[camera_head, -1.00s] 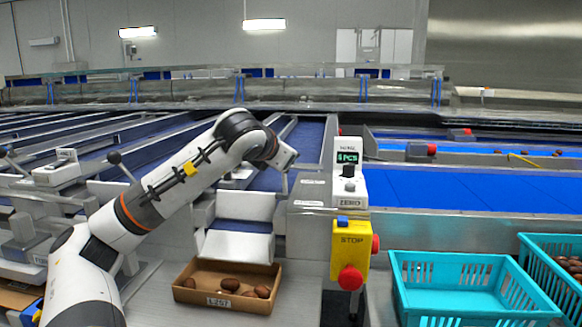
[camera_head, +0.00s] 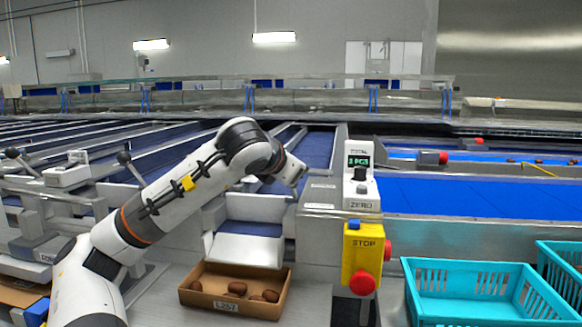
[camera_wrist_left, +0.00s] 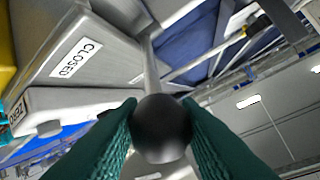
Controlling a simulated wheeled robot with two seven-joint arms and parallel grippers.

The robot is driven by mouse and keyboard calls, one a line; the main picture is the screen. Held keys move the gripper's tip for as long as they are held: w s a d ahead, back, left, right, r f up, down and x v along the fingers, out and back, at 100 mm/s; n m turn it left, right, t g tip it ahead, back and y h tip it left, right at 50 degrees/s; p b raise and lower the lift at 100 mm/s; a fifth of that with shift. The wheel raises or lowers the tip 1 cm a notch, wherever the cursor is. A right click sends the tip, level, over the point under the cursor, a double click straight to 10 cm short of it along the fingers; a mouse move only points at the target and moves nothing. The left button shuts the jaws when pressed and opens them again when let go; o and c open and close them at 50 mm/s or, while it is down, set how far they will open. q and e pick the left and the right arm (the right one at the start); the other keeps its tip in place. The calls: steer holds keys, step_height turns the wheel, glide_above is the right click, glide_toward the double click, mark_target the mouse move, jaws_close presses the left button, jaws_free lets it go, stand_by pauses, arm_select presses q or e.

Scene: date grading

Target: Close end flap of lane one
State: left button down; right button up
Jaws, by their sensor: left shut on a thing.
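My left arm reaches in from the left over the lane end, and its gripper (camera_head: 299,178) is beside the counter housing. A CLOSED label (camera_wrist_left: 76,58) is on the grey housing beside the knob. At the lane end a white upper panel (camera_head: 258,207) stands above a blue strip and a sloping white chute (camera_head: 245,248). I cannot tell which panel is the flap. My right gripper is not in view.
A cardboard box (camera_head: 235,305) with several dates stands below the chute. A yellow STOP box (camera_head: 362,253) and a counter (camera_head: 361,188) stand to the right. Turquoise crates (camera_head: 470,318) are at the lower right. Neighbouring lanes have black-knobbed levers (camera_head: 125,158).

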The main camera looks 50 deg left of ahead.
arm_select(q)
steer(key=shift+d+f, duration=0.1)
steer(key=shift+f, duration=0.2)
steer(key=c, duration=1.1)
jaws_free()
steer(key=shift+r, duration=0.15)
steer(key=shift+s+r, duration=0.1)
steer(key=shift+s, duration=0.05)
steer(key=shift+v, duration=5.9)
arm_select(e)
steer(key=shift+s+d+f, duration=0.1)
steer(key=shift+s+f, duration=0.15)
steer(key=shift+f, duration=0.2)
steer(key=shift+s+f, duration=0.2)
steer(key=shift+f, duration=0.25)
